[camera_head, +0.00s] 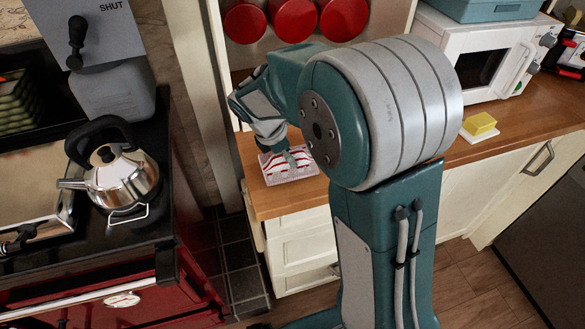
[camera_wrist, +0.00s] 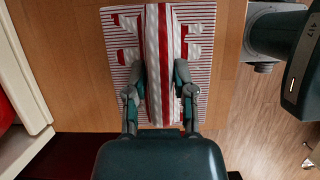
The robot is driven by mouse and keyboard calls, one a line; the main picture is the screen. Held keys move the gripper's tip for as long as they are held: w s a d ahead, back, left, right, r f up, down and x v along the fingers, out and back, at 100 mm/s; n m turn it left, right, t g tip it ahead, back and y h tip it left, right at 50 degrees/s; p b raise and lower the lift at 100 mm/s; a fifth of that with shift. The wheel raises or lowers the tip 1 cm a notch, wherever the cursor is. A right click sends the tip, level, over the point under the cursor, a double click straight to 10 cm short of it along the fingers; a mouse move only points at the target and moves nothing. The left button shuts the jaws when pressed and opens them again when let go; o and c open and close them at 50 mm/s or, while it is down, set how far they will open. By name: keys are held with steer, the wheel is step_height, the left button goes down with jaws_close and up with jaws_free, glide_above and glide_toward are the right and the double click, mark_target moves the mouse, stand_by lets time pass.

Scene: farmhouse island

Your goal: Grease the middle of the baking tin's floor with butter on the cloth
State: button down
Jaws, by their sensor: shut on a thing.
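A red-and-white striped cloth (camera_wrist: 201,30) lies on the wooden counter, with a raised fold down its middle. It also shows at the counter's left end in the head view (camera_head: 272,168). My gripper (camera_wrist: 160,78) is shut on that raised fold, one finger on each side; it points down in the head view (camera_head: 291,152). A yellow block that looks like butter (camera_head: 480,123) sits on a white dish (camera_head: 478,138) farther right on the counter. A shallow metal tin (camera_head: 38,163), partly cut off by the left edge, lies on the dark stovetop.
A steel kettle (camera_head: 125,182) stands on the stovetop right of the tin. A white microwave (camera_head: 480,60) stands behind the butter. Red round items (camera_head: 245,22) hang above the cloth. A floor gap separates stove and counter. My arm hides the counter's middle.

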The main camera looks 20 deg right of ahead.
steer(key=shift+r, duration=1.35)
stand_by(1.6)
